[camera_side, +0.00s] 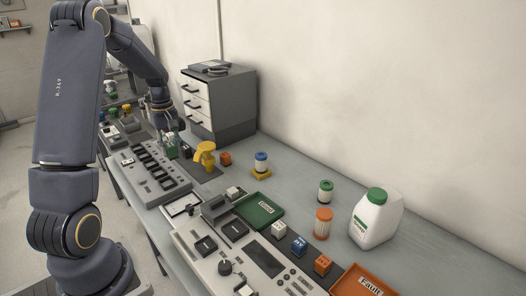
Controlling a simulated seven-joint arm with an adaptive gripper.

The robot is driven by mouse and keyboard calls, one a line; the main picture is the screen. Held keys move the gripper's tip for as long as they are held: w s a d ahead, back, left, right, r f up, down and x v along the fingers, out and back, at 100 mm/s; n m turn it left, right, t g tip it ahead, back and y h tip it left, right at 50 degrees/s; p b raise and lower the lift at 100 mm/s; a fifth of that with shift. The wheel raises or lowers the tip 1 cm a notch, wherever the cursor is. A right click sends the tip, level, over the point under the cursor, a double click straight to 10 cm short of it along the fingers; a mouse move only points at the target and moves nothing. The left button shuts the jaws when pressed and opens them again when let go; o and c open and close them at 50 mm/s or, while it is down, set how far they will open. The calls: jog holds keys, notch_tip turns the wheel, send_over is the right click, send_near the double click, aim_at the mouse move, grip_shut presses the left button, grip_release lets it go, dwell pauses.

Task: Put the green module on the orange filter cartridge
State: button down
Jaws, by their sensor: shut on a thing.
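My gripper (168,132) points down over the far part of the bench, past the long grey panel. It is shut on the green module (171,144), which is small here and partly covered by the fingers. I cannot tell clearly whether the module touches the surface below. The orange filter cartridge (324,222) stands upright on the bench at the right, well apart from my gripper. It has an orange ribbed body and a paler top, and nothing rests on it.
A white jug with a green cap (376,218) stands right of the cartridge, and a green-topped cartridge (325,192) behind it. A yellow fixture (205,155), a blue-topped cartridge (261,164), a green tray (259,210) and a drawer cabinet (219,100) stand between or near.

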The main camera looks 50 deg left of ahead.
jog(key=w+d+r+m, duration=0.2)
jog(key=w+d+m, duration=0.25)
jog(key=d, duration=0.45)
jog(key=w+d+r+m, duration=0.25)
jog(key=d+m, duration=0.25)
jog(key=d, duration=0.4)
jog(key=d+r+m, duration=0.2)
jog(key=d+m, duration=0.2)
jog(key=d, duration=0.7)
jog(key=d+r+m, duration=0.2)
jog(key=d+m, duration=0.1)
jog(key=d, duration=0.9)
send_over(325, 213)
jog(key=s, duration=0.1)
jog(key=shift+m, duration=0.25)
jog(key=f, duration=0.8)
jog(key=shift+a+f, duration=0.2)
jog(key=shift+f, duration=0.15)
jog(key=shift+w+d+f, duration=0.1)
jog(key=shift+w+f, duration=0.2)
jog(key=shift+f, duration=0.1)
jog(key=shift+w+f, duration=0.2)
jog(key=shift+f, duration=1.55)
